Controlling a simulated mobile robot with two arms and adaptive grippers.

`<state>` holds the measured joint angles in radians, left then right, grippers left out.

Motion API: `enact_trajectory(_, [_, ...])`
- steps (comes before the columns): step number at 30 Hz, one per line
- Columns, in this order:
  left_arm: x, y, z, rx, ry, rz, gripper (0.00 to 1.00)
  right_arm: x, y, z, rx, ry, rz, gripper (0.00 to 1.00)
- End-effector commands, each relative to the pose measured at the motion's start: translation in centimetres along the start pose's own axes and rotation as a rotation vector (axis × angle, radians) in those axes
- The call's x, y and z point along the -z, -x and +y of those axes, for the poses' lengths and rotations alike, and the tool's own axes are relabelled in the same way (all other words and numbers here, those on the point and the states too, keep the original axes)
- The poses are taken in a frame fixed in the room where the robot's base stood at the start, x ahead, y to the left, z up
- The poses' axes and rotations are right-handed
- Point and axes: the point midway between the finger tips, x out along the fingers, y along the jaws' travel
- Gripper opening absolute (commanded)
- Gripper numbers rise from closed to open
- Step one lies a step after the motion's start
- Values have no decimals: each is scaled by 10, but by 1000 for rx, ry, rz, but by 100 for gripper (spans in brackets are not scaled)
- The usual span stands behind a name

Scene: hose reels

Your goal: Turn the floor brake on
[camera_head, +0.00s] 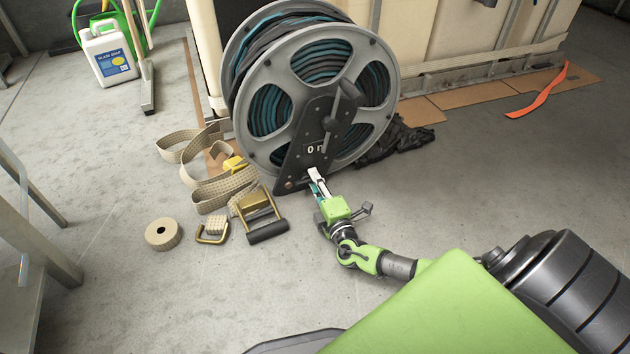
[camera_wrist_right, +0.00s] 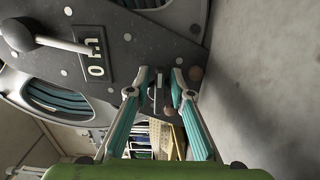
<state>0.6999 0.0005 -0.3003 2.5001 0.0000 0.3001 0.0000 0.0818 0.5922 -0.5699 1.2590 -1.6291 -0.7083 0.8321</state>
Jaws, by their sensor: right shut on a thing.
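The hose reel (camera_head: 312,90) stands upright on the floor with teal and black hose wound on it. Its dark front plate (camera_head: 305,150) carries a crank lever (camera_head: 339,105) and a "0 m" / "0 п" type window (camera_head: 315,149). My right gripper (camera_head: 315,178) reaches the foot of this plate. In the right wrist view, its two teal-padded fingers (camera_wrist_right: 158,80) are closed around a small dark brake lever (camera_wrist_right: 158,94) low on the plate. The fingers hide part of the lever, and I cannot tell its exact setting. My left gripper is not in view.
Webbing straps (camera_head: 208,185), a brass ratchet buckle (camera_head: 258,212) and a tape roll (camera_head: 163,234) lie left of my right gripper. A dark cloth (camera_head: 397,139) lies behind the reel at right. An orange strap (camera_head: 540,94) lies farther right.

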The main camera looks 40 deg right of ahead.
Motion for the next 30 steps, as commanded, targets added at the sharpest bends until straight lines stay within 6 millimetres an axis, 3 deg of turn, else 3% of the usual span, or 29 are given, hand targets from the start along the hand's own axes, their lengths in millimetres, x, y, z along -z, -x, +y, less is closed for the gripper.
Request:
enact_trajectory(7, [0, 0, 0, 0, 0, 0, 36, 3, 1, -2, 4, 0, 6, 0])
enact_trajectory(8, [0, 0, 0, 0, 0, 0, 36, 3, 1, -2, 4, 0, 6, 23])
enact_trajectory(9, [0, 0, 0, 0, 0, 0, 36, 3, 1, -2, 4, 0, 6, 34])
enact_trajectory(10, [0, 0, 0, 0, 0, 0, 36, 3, 1, -2, 4, 0, 6, 38])
enact_trajectory(23, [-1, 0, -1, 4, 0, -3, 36, 1, 7, -1, 1, 0, 3, 38])
enact_trajectory(30, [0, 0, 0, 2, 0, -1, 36, 1, 50, -2, 5, 0, 4, 38])
